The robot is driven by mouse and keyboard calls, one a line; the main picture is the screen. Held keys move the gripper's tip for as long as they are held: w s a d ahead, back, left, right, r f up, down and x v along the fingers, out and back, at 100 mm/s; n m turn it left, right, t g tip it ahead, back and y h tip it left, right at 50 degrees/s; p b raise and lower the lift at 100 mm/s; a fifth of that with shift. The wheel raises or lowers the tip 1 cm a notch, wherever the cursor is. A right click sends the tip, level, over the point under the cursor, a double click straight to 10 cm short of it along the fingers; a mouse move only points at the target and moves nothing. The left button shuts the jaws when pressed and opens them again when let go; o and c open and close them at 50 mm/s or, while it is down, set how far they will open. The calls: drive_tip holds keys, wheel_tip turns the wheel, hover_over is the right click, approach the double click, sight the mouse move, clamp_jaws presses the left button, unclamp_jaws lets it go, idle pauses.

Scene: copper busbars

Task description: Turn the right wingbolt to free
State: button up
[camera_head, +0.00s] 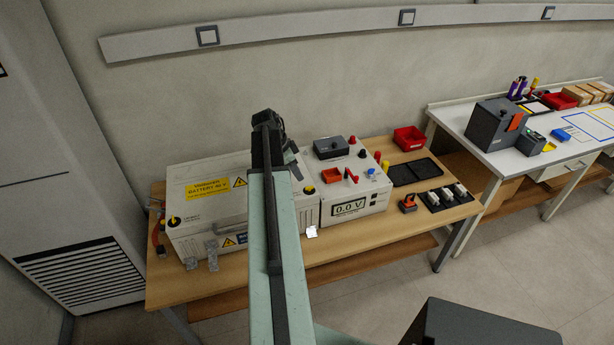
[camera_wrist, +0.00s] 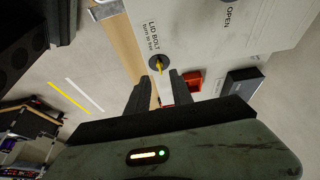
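The white battery box (camera_head: 215,215) stands on the wooden bench. The right wingbolt (camera_head: 309,189), yellow on a dark round base, is at the box's right end. In the wrist view this wingbolt (camera_wrist: 158,63) sits beside the words "LID BOLT turn to free", its yellow wing near upright in the picture. My gripper (camera_wrist: 160,85) is open and empty, its two dark fingers apart, with the bolt just past the fingertips and roughly between them. I see no contact. A left wingbolt (camera_head: 174,221) is at the box's other end. In the head view my arm hides the middle of the box.
A white meter unit reading 0.0 V (camera_head: 350,207) stands close to the right of the box. Dark mats (camera_head: 415,172) and a red bin (camera_head: 409,138) lie further right. A second table (camera_head: 480,145) stands beyond.

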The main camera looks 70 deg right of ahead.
sight(309, 188)
drive_tip(key=b+x, duration=0.7)
drive_tip(key=x, duration=0.1)
drive_tip(key=shift+s+d, duration=0.15)
drive_tip(key=shift+s, duration=0.15)
drive_tip(key=shift+r, duration=0.1)
